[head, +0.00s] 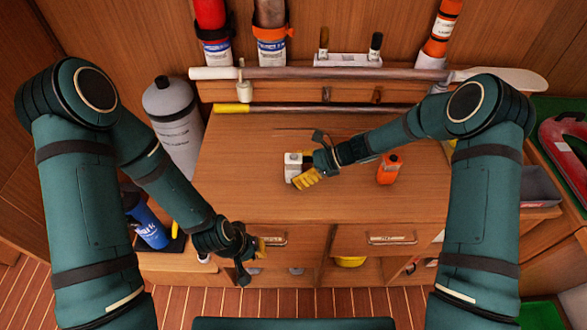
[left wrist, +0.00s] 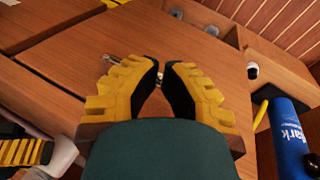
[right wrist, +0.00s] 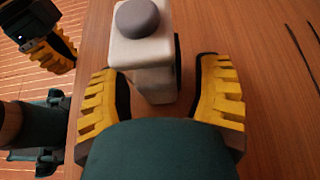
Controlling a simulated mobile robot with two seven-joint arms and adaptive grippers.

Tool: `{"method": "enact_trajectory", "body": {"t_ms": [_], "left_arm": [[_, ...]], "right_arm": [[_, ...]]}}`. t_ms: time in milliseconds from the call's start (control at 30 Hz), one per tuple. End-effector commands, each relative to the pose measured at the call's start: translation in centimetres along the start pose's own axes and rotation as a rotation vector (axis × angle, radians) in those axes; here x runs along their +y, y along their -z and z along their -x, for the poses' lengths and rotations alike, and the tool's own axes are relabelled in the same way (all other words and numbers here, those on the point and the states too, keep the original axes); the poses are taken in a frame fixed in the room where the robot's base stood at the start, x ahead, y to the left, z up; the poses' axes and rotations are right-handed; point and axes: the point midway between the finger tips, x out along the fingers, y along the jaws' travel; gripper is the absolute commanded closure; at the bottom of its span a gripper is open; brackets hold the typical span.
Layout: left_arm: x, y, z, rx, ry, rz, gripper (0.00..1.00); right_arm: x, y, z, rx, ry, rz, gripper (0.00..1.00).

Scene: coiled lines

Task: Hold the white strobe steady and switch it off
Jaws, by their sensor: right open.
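The white strobe (head: 293,167) stands on the wooden worktop, a small block with a grey round button on top. The right wrist view shows it close up (right wrist: 150,62), with the grey button (right wrist: 137,18) facing the camera. My right gripper (right wrist: 160,85) is open, one finger on each side of the strobe's near lower part; I cannot tell whether either touches. My left gripper (head: 262,246) is low at the bench front, by a drawer handle (head: 272,239). In the left wrist view its fingertips (left wrist: 163,70) are close together with a narrow gap; whether they grip the handle is unclear.
An orange bottle (head: 389,169) stands right of the strobe. A pole with a yellow end (head: 232,108) lies along the back. A grey cylinder (head: 175,125) and a blue container (head: 147,222) stand left of the bench. The worktop front is clear.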

Motion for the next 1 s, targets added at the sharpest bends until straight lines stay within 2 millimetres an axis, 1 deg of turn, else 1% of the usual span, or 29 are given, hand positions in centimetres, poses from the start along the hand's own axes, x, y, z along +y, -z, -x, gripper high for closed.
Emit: {"method": "enact_trajectory", "body": {"t_ms": [267, 300, 367, 400, 433, 500, 533, 567, 1000], "left_arm": [[0.00, -0.02, 0.00, 0.000, 0.000, 0.000, 1.00], [0.00, -0.02, 0.00, 0.000, 0.000, 0.000, 1.00], [0.00, -0.02, 0.00, 0.000, 0.000, 0.000, 1.00], [0.00, -0.02, 0.00, 0.000, 0.000, 0.000, 1.00], [0.00, -0.02, 0.00, 0.000, 0.000, 0.000, 1.00], [0.00, -0.02, 0.00, 0.000, 0.000, 0.000, 1.00], [0.00, -0.02, 0.00, 0.000, 0.000, 0.000, 0.95], [0.00, -0.02, 0.00, 0.000, 0.000, 0.000, 1.00], [-0.01, -0.01, -0.01, 0.000, 0.000, 0.000, 1.00]], "right_arm": [[0.00, -0.03, -0.10, 0.000, 0.000, 0.000, 0.36], [0.00, -0.03, -0.10, 0.000, 0.000, 0.000, 0.42], [0.00, -0.02, -0.09, 0.000, 0.000, 0.000, 0.63], [0.00, -0.02, -0.09, 0.000, 0.000, 0.000, 0.77], [0.00, -0.02, -0.09, 0.000, 0.000, 0.000, 0.79], [0.00, -0.01, -0.08, 0.000, 0.000, 0.000, 0.80], [0.00, -0.01, -0.08, 0.000, 0.000, 0.000, 0.80], [0.00, -0.01, -0.08, 0.000, 0.000, 0.000, 0.80], [0.02, 0.03, -0.09, 0.000, 0.000, 0.000, 0.80]]}}
